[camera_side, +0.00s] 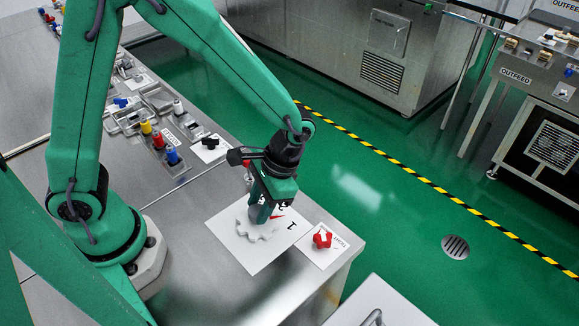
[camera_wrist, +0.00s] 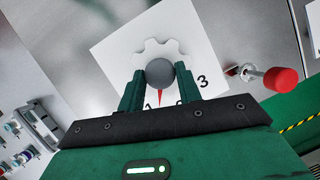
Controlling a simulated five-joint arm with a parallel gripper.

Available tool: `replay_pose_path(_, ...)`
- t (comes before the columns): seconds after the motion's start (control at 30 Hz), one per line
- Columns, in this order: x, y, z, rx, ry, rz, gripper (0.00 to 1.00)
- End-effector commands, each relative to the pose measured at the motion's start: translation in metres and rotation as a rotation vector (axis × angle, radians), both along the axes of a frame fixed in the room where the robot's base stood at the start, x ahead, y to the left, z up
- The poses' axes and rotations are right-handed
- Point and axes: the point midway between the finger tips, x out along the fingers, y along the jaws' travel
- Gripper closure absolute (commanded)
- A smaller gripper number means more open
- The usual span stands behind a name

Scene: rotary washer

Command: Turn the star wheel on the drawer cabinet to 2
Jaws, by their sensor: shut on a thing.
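The star wheel is a white, notched wheel (camera_side: 256,231) on a white plate (camera_side: 258,262) at the near end of the steel bench. It also shows in the wrist view (camera_wrist: 153,48), with a grey round knob (camera_wrist: 160,72) at its middle. My gripper (camera_side: 262,214) reaches down over the wheel. In the wrist view its two fingers (camera_wrist: 160,82) are shut on the grey knob, one on each side. A red pointer (camera_wrist: 160,97) points towards the gap between the 1 and the partly hidden 2. The 3 (camera_wrist: 203,81) lies farther right.
A red knob (camera_side: 322,239) on its own white plate stands close to the right of the wheel. A black knob (camera_side: 210,143) and coloured knobs (camera_side: 158,141) line the bench farther back. The bench's right edge is near, with green floor beyond.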

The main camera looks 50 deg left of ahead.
Motion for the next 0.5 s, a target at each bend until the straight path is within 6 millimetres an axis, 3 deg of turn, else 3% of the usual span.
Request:
replay_pose_path(0.33,0.0011,0.0025,-0.0004,0.005,-0.004,0.026,0.89)
replay_pose_path(0.37,0.0011,0.0026,-0.0004,0.005,-0.004,0.026,0.6)
replay_pose_path(0.43,0.001,0.0024,-0.0004,0.005,-0.004,0.025,0.46)
replay_pose_path(0.5,0.0009,0.0022,-0.0004,0.005,-0.004,0.023,0.45)
